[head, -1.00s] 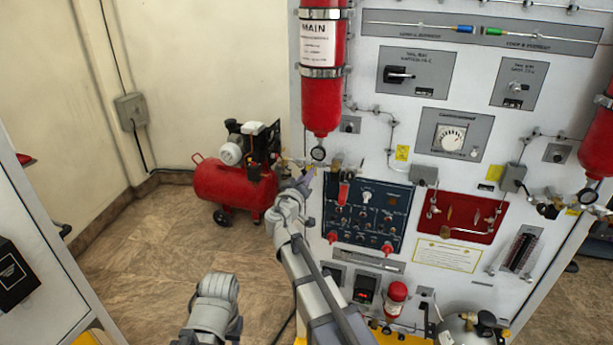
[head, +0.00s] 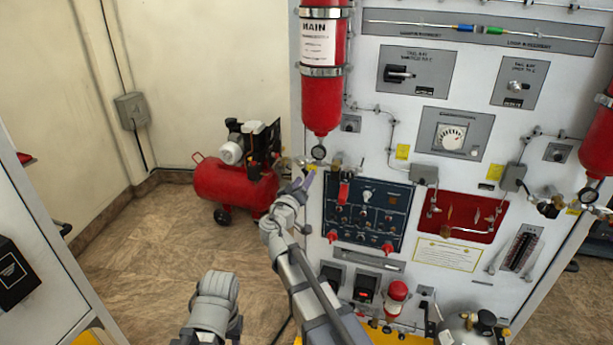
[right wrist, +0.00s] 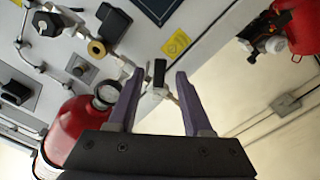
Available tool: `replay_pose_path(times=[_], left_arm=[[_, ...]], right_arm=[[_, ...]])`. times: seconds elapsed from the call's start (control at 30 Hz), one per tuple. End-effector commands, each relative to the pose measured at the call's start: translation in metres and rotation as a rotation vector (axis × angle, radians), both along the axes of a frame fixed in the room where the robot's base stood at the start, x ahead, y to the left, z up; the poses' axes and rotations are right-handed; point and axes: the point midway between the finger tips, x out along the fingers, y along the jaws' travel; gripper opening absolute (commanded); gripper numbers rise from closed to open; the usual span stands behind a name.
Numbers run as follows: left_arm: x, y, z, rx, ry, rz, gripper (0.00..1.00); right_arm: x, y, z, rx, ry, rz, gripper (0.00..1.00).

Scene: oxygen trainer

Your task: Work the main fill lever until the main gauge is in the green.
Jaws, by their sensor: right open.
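The main gauge (head: 319,152) is a small round dial below the red MAIN cylinder (head: 322,106); its needle is too small to read. It also shows in the right wrist view (right wrist: 106,95), seen obliquely. My right gripper (head: 304,181) is in front of the fittings just left of and below the gauge. In the right wrist view its purple fingers (right wrist: 158,82) are open. A small valve with a black handle (right wrist: 159,70), which looks like the main fill lever, shows between the fingers; contact cannot be told. In the head view my gripper hides it. My left gripper is out of view.
A red compressor (head: 235,185) stands on the floor to the left of the panel. A dark blue switch panel (head: 390,215) with a red handle (head: 344,191) lies right of my gripper. A brass fitting (right wrist: 97,48) and pipes show near the gauge.

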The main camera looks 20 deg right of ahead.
Motion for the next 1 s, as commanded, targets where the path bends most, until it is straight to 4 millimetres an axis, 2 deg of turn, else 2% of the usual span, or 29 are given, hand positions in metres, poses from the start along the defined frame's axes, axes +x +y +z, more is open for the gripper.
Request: replay_pose_path(times=[0.03,0.1,0.3,1.0], left_arm=[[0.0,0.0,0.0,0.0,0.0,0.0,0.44],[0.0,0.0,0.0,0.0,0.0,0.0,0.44],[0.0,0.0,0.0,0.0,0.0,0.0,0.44],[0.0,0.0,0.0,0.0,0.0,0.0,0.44]], right_arm=[[-0.011,0.005,0.0,0.0,0.0,0.002,0.5],[-0.02,0.011,0.0,0.0,0.0,0.001,0.5],[-0.035,0.023,0.0,0.0,0.0,0.0,0.5],[-0.037,0.025,0.0,0.0,0.0,0.0,0.5]])
